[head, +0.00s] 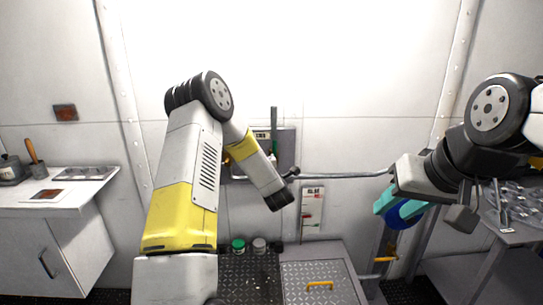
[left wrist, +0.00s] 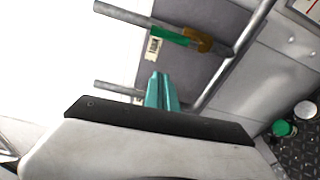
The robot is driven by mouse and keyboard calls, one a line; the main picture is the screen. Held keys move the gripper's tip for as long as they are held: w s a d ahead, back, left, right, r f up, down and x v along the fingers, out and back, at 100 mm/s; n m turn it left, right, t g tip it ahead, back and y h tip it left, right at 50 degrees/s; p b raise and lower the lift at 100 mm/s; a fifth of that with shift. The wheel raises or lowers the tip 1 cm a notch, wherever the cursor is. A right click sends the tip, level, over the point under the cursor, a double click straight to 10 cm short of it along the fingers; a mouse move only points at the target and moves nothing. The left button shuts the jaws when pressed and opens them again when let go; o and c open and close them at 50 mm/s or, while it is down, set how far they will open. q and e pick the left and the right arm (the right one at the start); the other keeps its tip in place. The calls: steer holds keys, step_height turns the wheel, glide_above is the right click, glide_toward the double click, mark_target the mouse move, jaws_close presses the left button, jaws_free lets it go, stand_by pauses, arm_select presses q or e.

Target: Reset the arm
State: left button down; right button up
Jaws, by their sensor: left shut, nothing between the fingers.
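My left arm rises from the bottom of the head view, bends at a raised elbow and points down toward the wall panel. Its gripper is hidden there behind the wrist. In the left wrist view the left gripper (left wrist: 162,92) shows two teal fingers together, with nothing between them. They point toward a grey panel with a green and brown handle (left wrist: 180,37). In the head view my right gripper (head: 398,207) hangs at the right with teal fingers around a dark blue rounded thing (head: 402,219), clear of the counter. The contact is partly hidden.
A grey pipe (head: 345,175) runs along the wall between the arms. Below it stands a dark bench with a yellow-handled lid (head: 319,284) and a green-capped jar (head: 238,246). A white counter (head: 75,202) is at left, a grey table (head: 510,237) at right.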

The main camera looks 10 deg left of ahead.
arm_select(q)
steer(key=shift+s+d, duration=0.2)
steer(key=shift+s, duration=0.35)
steer(key=s+d+r+m+h, duration=0.3)
steer(key=d+r+m+h, duration=0.25)
steer(key=r+m, duration=0.35)
steer(key=s+d+r+m+g+h, duration=0.2)
steer(key=s+r+m+g+h, duration=0.25)
steer(key=s, duration=0.45)
steer(key=s+a+m+g, duration=0.1)
steer(key=s+m+g, duration=0.1)
steer(key=s, duration=0.8)
steer(key=s+a+m+g+y, duration=0.1)
steer(key=s+m, duration=0.4)
steer(key=s, duration=0.5)
steer(key=s+a+m+g, duration=0.1)
steer(key=s+m+g, duration=0.2)
steer(key=s, duration=0.7)
steer(key=shift+a+r, duration=0.3)
steer(key=shift+r, duration=0.1)
